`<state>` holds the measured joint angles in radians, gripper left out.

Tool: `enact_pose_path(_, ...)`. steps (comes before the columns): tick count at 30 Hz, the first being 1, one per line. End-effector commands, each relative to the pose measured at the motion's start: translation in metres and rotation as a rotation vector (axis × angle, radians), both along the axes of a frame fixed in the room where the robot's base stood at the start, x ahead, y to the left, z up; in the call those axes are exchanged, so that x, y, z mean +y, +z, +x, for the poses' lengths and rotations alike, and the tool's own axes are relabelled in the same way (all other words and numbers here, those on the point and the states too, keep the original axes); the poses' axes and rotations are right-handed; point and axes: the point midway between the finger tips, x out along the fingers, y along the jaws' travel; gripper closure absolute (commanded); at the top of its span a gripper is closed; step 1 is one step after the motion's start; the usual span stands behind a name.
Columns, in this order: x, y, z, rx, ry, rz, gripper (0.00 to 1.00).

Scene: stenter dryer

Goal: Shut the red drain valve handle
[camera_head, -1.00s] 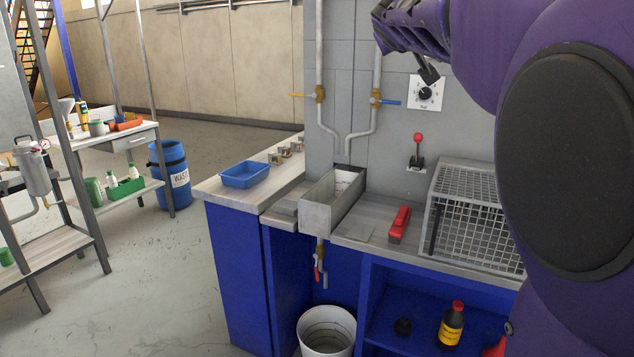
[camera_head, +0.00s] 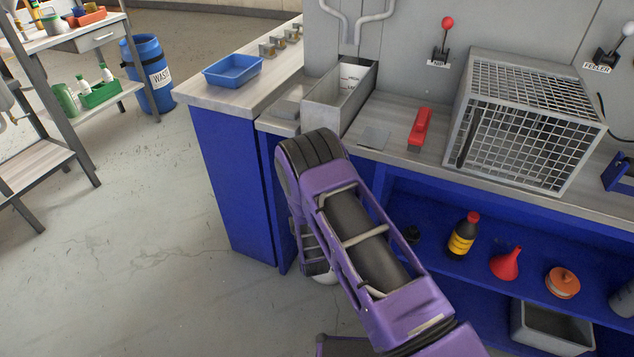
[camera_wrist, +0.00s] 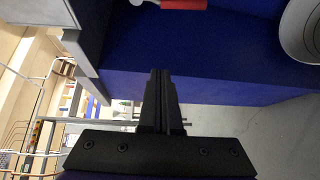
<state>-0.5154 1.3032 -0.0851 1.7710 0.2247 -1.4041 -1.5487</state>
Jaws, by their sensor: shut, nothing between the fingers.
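The red drain valve handle (camera_wrist: 183,4) shows at the top edge of the wrist view, cut off by the frame, with a pale metal piece (camera_wrist: 137,2) beside it. In the head view my arm hides the valve under the metal trough (camera_head: 340,98). My gripper (camera_wrist: 161,72) is shut and empty, its black fingers together in the wrist view. The fingertips are apart from the handle, which lies beyond them toward the top of that picture. In the head view my gripper is mostly hidden behind my purple arm, low in front of the blue cabinet.
A white bucket (camera_wrist: 301,30) stands at the right of the wrist view. The blue cabinet (camera_head: 232,185) borders open floor on its left. On the counter are a blue tray (camera_head: 233,71), a red-handled brush (camera_head: 419,128) and a wire cage (camera_head: 530,118).

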Motion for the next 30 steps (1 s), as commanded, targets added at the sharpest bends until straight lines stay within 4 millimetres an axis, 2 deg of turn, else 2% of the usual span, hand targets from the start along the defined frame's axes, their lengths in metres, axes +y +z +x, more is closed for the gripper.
enact_pose_path(1,-0.010,-0.018,-0.012,-0.001,-0.030,-0.028,1.00)
enact_pose_path(3,-0.018,-0.029,-0.022,-0.013,-0.058,-0.060,1.00)
enact_pose_path(8,-0.024,-0.037,-0.025,-0.024,-0.081,-0.086,1.00)
enact_pose_path(11,-0.021,-0.037,-0.012,-0.026,-0.080,-0.085,1.00)
enact_pose_path(24,-0.007,-0.044,0.072,-0.026,-0.079,-0.084,1.00)
enact_pose_path(30,-0.034,-0.038,0.066,-0.024,-0.078,-0.086,1.00)
